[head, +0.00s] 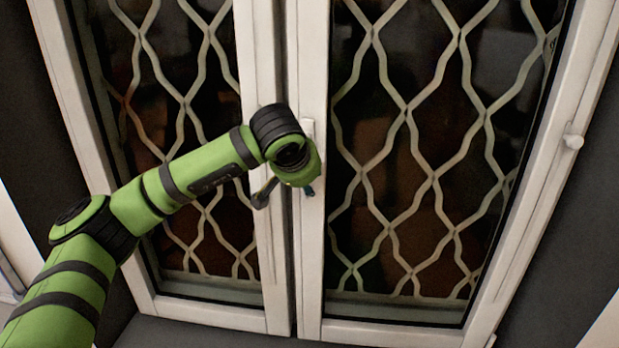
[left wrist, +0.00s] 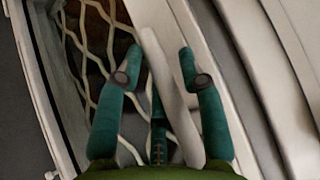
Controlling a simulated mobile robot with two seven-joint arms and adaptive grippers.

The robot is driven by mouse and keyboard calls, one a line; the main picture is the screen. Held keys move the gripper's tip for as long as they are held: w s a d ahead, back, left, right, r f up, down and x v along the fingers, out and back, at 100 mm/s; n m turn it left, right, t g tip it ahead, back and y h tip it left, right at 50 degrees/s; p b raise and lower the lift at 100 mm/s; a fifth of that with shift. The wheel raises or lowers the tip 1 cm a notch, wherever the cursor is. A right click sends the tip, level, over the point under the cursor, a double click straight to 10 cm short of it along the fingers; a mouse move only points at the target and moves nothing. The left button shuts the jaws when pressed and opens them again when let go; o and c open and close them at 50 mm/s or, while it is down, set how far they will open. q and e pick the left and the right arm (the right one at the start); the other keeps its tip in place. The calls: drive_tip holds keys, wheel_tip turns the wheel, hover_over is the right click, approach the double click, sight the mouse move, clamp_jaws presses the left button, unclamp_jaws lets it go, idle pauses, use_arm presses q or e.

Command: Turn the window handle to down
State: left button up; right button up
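The window (head: 310,290) has two white-framed sashes with a wavy lattice over dark glass. The window handle is a pale bar (left wrist: 168,85) in the left wrist view, running lengthwise between my two teal fingers. In the head view a small white part, seemingly of the handle (head: 308,128), shows just above my wrist; my arm hides the rest. My left gripper (head: 285,192) is at the middle stile. In the left wrist view its fingers (left wrist: 160,65) are spread, one on each side of the bar, with gaps visible. My right gripper is not in view.
A small white knob or hinge (head: 573,139) sticks out from the right side of the window frame. Dark wall lies on both sides of the window. The space in front of the right sash is clear.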

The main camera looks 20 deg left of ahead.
use_arm(q)
drive_tip(key=shift+a+f, duration=0.1)
drive_tip(key=shift+a, duration=0.2)
drive_tip(key=shift+s+d+r, duration=0.1)
drive_tip(key=shift+s+r, duration=0.15)
drive_tip(key=shift+r, duration=0.15)
drive_tip(key=v, duration=1.1)
drive_tip(key=shift+s, duration=0.2)
drive_tip(key=shift+f, duration=0.1)
